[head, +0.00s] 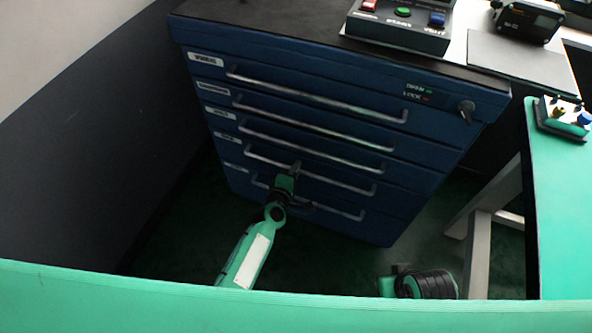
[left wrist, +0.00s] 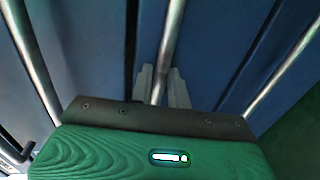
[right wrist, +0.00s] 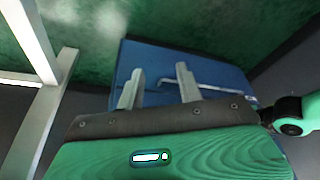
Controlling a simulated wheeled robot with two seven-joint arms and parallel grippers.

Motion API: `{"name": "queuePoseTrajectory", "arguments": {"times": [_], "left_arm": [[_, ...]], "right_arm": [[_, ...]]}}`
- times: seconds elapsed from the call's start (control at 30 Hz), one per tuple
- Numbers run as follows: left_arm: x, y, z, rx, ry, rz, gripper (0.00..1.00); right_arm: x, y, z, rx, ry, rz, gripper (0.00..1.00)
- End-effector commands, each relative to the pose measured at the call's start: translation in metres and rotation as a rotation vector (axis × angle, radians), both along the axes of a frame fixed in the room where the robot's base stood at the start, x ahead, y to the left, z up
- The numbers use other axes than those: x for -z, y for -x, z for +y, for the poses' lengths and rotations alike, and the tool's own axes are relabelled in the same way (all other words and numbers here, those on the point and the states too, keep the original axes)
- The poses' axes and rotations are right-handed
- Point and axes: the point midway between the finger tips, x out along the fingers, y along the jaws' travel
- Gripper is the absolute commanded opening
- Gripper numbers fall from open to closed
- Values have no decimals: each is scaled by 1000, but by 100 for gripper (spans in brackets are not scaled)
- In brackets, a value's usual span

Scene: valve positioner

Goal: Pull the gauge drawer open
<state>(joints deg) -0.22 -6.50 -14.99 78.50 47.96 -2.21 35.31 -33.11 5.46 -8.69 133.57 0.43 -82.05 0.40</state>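The blue cabinet (head: 330,60) has several stacked drawers with long metal bar handles; their small labels are too blurred to read, so I cannot tell which is the gauge drawer. The drawer fronts look flush. My left gripper (head: 294,170) is at the fourth handle from the top (head: 340,184). In the left wrist view its fingers (left wrist: 162,88) are close together on both sides of a handle bar (left wrist: 172,35), shut on it.
A key lock (head: 466,108) sticks out at the cabinet's top right. A button box (head: 400,25) stands on top. A green-topped table (head: 560,200) with pale legs (head: 480,255) is at the right. A dark wall stands close on the left. A green edge crosses the near foreground.

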Motion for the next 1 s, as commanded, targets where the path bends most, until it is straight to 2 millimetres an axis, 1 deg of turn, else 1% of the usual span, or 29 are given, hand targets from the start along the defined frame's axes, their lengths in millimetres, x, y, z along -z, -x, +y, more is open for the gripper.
{"name": "queuePoseTrajectory", "arguments": {"times": [0.2, 0.37, 0.47, 0.73, 0.87, 1.0], "left_arm": [[1, -5, -2, 0, 0, 0, 18], [1, -5, -2, 0, 0, 0, 18], [1, -5, -2, 0, -1, 0, 0], [1, -4, -1, 0, -1, 1, 0], [1, 4, 1, 0, -2, 2, 0], [1, 23, 8, 0, -3, 2, 0]], "right_arm": [[-6, 0, 0, 0, -2, -9, 36], [-6, 0, -1, 0, 0, -8, 36], [-5, 0, -1, 0, 0, -5, 36], [-4, 0, -1, 1, 0, -3, 36], [-4, 0, -1, 1, 0, -4, 36], [2, -1, -1, 1, 3, 6, 36]]}}
